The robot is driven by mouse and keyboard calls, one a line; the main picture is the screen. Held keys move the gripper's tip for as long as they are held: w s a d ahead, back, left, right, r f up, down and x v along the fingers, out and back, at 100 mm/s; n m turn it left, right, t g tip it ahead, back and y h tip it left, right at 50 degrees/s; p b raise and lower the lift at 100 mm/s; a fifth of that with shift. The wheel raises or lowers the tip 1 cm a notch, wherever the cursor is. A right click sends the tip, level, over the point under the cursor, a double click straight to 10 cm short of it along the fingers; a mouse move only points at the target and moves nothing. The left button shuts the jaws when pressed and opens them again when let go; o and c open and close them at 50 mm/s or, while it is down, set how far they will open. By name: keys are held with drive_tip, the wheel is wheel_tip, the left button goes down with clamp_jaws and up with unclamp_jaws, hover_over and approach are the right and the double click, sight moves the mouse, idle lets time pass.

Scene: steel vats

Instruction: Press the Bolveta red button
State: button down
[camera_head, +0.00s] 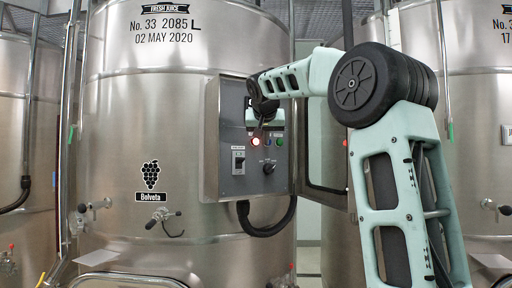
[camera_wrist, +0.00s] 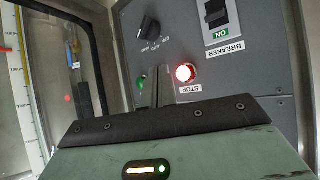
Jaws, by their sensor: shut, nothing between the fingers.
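The Bolveta vat (camera_head: 130,120) is a large steel tank with a grape mark and a "Bolveta" label (camera_head: 149,196). A grey control panel (camera_head: 226,134) is on its right side. The red button (camera_head: 256,142) is lit, and it also shows in the wrist view (camera_wrist: 184,73), where the panel appears upside down with a STOP label by it. My gripper (camera_head: 262,124) is shut and empty, just in front of the panel above the button row. In the wrist view its fingertips (camera_wrist: 160,70) appear between the red button and the green button (camera_wrist: 141,82); contact cannot be told.
A blue button (camera_head: 268,141) sits between red and green; the fingers hide it in the wrist view. A black rotary knob (camera_head: 269,168) and a breaker switch (camera_head: 238,160) are below. The open panel door (camera_head: 326,150) stands to the right.

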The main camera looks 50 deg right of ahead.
drive_tip(key=shift+s+a+b, duration=0.15)
drive_tip(key=shift+s+b, duration=0.05)
drive_tip(key=shift+s, duration=0.35)
drive_tip(key=shift+s+a+b, duration=0.15)
drive_tip(key=shift+s+b, duration=0.05)
drive_tip(key=shift+s, duration=0.3)
drive_tip(key=w+a+f+n+y+b, duration=0.1)
drive_tip(key=w+a+f+n+y, duration=0.1)
drive_tip(key=a+f, duration=0.5)
drive_tip(key=w+a+f+n+y+b, duration=0.1)
drive_tip(key=w+a+f+n+y, duration=0.15)
drive_tip(key=a+f, duration=0.5)
drive_tip(key=s+a+f+n+g+y+b, duration=0.1)
drive_tip(key=s+a+f+n+y, duration=0.15)
drive_tip(key=a+f, duration=0.55)
drive_tip(key=s+a+f+n+g+y, duration=0.1)
drive_tip(key=s+a+f+n, duration=0.25)
drive_tip(key=a, duration=0.85)
drive_tip(key=s+a+f+n+g+y+b, duration=0.1)
drive_tip(key=s+a+f+n+g, duration=0.15)
drive_tip(key=s+a+f, duration=0.8)
drive_tip(key=s+a+f+n+g+b, duration=0.1)
drive_tip(key=s+f+n, duration=0.1)
drive_tip(key=s+f, duration=0.3)
drive_tip(key=s+a+f+n+g, duration=0.1)
drive_tip(key=s+f+n, duration=0.1)
drive_tip(key=s+f, duration=0.4)
drive_tip(key=s, duration=0.5)
drive_tip(key=shift+s+a+f+b, duration=0.15)
drive_tip(key=shift+s+a+b, duration=0.2)
